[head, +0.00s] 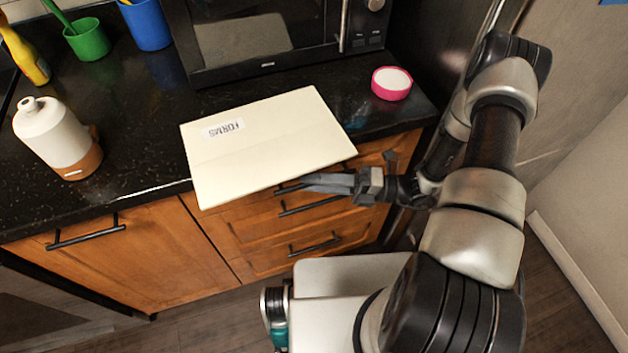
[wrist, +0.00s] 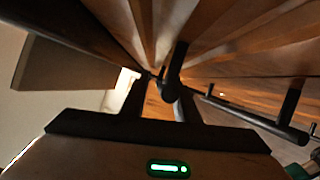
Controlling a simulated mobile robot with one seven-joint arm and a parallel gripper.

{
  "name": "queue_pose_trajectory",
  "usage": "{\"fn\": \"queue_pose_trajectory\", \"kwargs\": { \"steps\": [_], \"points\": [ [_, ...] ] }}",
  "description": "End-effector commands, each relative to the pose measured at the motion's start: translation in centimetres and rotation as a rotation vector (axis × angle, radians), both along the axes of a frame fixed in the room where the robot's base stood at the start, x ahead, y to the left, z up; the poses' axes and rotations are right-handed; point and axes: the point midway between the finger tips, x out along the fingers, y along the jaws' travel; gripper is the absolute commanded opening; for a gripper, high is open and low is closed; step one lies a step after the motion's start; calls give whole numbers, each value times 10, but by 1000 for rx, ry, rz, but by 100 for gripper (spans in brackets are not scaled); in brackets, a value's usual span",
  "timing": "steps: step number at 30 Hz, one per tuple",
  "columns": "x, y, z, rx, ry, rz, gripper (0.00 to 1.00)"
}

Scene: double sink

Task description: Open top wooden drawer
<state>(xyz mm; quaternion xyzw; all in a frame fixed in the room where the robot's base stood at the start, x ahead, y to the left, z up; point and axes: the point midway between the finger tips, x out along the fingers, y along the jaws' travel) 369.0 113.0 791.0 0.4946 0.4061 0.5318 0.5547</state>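The top wooden drawer (head: 372,158) is at the right end of the cabinet, just under the counter, partly covered by a cream folder marked FORMS (head: 270,140). It looks shut. Its black bar handle (head: 289,188) shows just left of my fingertips. My gripper (head: 312,183) lies level in front of the drawer face, fingers pointing left. In the wrist view, the two dark fingers (wrist: 160,98) stand apart, with a black handle (wrist: 175,72) showing between them near the tips. I cannot tell whether they touch it.
The folder overhangs the counter edge above my gripper. Lower drawers have black bar handles (head: 315,245), one close below my gripper. A cabinet door (head: 130,255) is left. A bottle (head: 58,138), a pink-rimmed round item (head: 391,83) and a microwave (head: 270,35) are on the counter.

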Motion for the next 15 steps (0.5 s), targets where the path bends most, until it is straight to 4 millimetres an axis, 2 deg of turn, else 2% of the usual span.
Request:
{"fn": "queue_pose_trajectory", "kwargs": {
  "steps": [9,14,15],
  "points": [
    [0,3,0,0,0,0,28],
    [0,2,0,0,0,0,1],
    [0,2,0,0,0,0,0]
  ]
}}
